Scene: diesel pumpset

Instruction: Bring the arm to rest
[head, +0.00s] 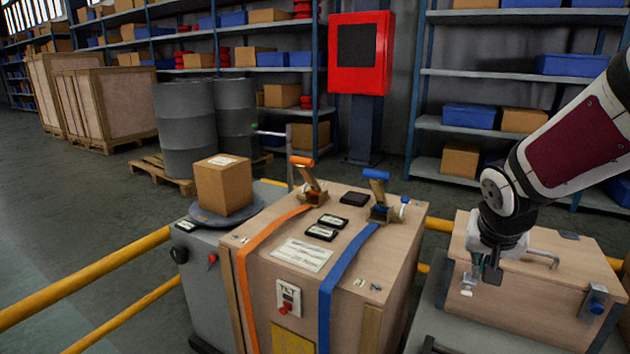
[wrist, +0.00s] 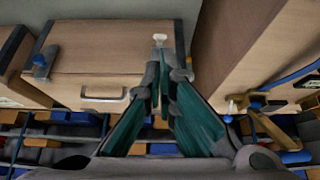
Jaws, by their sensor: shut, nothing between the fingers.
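My arm reaches in from the right in the head view. My gripper (head: 484,272) points down in front of the smaller wooden box (head: 540,297) at the right. In the wrist view my gripper (wrist: 159,84) has its fingertips together and holds nothing. A small pale knob-like piece (head: 467,292) shows just beside the fingertips; it also shows just past the tips in the wrist view (wrist: 159,38). I cannot tell whether the fingers touch it. The box has a metal handle (head: 543,258) on its lid and a blue latch (head: 594,303).
A large wooden crate (head: 385,275) with orange (head: 256,247) and blue (head: 341,272) straps stands left of my gripper. A cardboard box (head: 223,186) rests on a round plate beyond it. Yellow rails (head: 85,279) run at the left. Shelves and a red cabinet (head: 361,53) stand behind.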

